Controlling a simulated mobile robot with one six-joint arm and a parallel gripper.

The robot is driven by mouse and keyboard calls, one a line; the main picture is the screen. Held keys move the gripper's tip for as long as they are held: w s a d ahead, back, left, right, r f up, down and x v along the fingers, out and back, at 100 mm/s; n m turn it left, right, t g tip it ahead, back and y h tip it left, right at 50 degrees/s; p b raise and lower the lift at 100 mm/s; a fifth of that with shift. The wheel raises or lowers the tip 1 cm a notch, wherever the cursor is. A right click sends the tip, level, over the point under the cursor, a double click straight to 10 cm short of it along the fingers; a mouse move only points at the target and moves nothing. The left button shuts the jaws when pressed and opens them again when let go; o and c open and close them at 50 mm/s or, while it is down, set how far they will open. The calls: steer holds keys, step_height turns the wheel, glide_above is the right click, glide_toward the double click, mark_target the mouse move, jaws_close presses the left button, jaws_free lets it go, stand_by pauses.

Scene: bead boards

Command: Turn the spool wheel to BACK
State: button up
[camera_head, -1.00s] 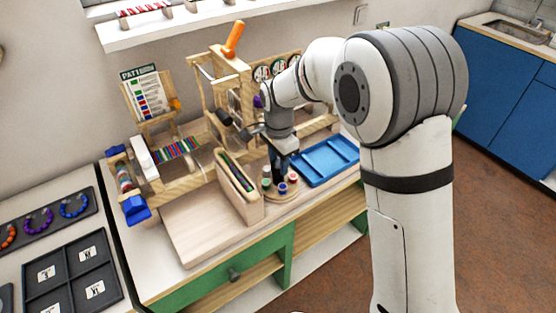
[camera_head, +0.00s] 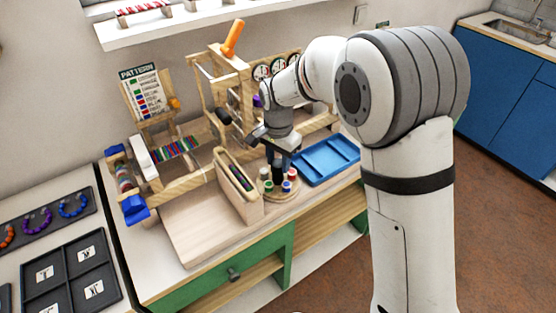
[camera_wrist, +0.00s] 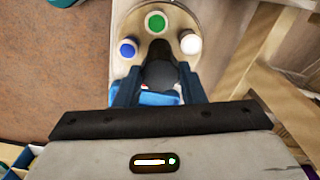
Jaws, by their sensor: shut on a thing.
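The spool wheel (camera_head: 279,198) is a round wooden disc on the workbench, carrying small upright spools with coloured tops. Green, blue, red and white tops show around it in the head view. In the wrist view the wheel (camera_wrist: 131,24) shows a green, a blue and a white spool top. My gripper (camera_head: 278,168) points down over the wheel's middle. In the wrist view my gripper (camera_wrist: 158,78) is shut on a dark round knob (camera_wrist: 159,70) at the wheel's centre. I cannot read any BACK mark; my fingers hide part of the wheel.
A wooden box (camera_head: 238,188) with coloured contents stands close to the wheel's left. A blue tray (camera_head: 326,160) lies to its right. A wooden frame with an orange handle (camera_head: 233,38) rises behind. A pattern card (camera_head: 147,95) stands at back left.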

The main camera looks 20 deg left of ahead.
steer(key=n, duration=0.6)
steer(key=shift+n, duration=0.3)
steer(key=n+b, duration=0.1)
steer(key=n, duration=1.1)
steer(key=shift+a+n, duration=0.1)
steer(key=shift+n, duration=0.2)
steer(key=n, duration=0.5)
steer(key=shift+n, duration=0.7)
steer(key=o, duration=1)
step_height(320, 180, up, 8)
steer(key=shift+f+b, duration=0.1)
steer(key=shift+b, duration=0.2)
